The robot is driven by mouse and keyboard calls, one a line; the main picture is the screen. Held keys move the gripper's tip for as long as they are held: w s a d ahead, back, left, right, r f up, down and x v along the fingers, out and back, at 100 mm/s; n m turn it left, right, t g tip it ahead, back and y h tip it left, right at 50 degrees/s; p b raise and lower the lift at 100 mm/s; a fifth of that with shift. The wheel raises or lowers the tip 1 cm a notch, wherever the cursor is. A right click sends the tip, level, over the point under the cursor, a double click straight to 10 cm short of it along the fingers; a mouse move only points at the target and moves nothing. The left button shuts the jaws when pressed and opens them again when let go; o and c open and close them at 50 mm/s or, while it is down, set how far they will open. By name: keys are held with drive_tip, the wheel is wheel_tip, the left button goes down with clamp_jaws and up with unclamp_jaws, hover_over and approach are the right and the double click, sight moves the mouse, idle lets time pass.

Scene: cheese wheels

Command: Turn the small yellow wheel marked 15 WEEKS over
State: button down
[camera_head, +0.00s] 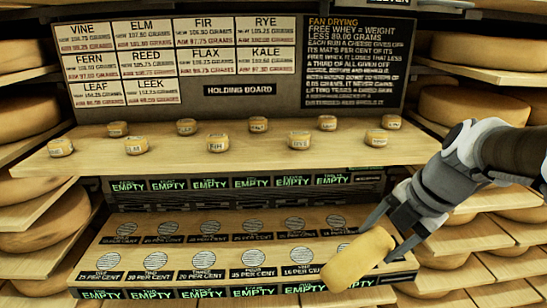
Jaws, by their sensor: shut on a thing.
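A small yellow cheese wheel (352,265) is in my gripper (390,232) at the lower right. My gripper reaches in from the right, shut on the wheel. The wheel is tilted on its edge, in front of the right part of the lower shelf. I cannot tell from this view whether it touches the shelf. No 15 WEEKS marking is readable on the side that shows. The fingers hide part of its upper right side.
Several small labelled wheels stand on the wooden holding board (180,160) behind. The lower shelf (140,255) has round grated spots with percent labels and no wheels on them. Racks of large cheese wheels (45,218) flank both sides. A sign panel (240,90) stands at the back.

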drive_tip(key=shift+s+d+f+t+y+b, duration=0.2)
drive_tip(key=shift+t+y+b, duration=0.15)
drive_tip(key=shift+b, duration=1.05)
drive_tip(key=t+y+b, duration=0.1)
drive_tip(key=b, duration=0.4)
drive_tip(key=s+f+t+y+b, duration=0.1)
drive_tip(key=t+b, duration=0.1)
drive_tip(key=b, duration=0.4)
drive_tip(key=shift+s+d+f, duration=0.2)
drive_tip(key=shift+d, duration=0.2)
drive_tip(key=t+b, duration=0.1)
drive_tip(key=b, duration=0.3)
drive_tip(key=s+f+t+y+b, duration=0.1)
drive_tip(key=b, duration=0.3)
drive_tip(key=shift+d, duration=0.3)
drive_tip(key=t+y+b, duration=0.1)
drive_tip(key=b, duration=0.3)
drive_tip(key=shift+s+d+f, duration=0.1)
drive_tip(key=shift+f, duration=0.3)
drive_tip(key=shift+s+f+t+y+b, duration=0.25)
drive_tip(key=shift+f+t+y+b, duration=0.15)
drive_tip(key=shift+t, duration=0.35)
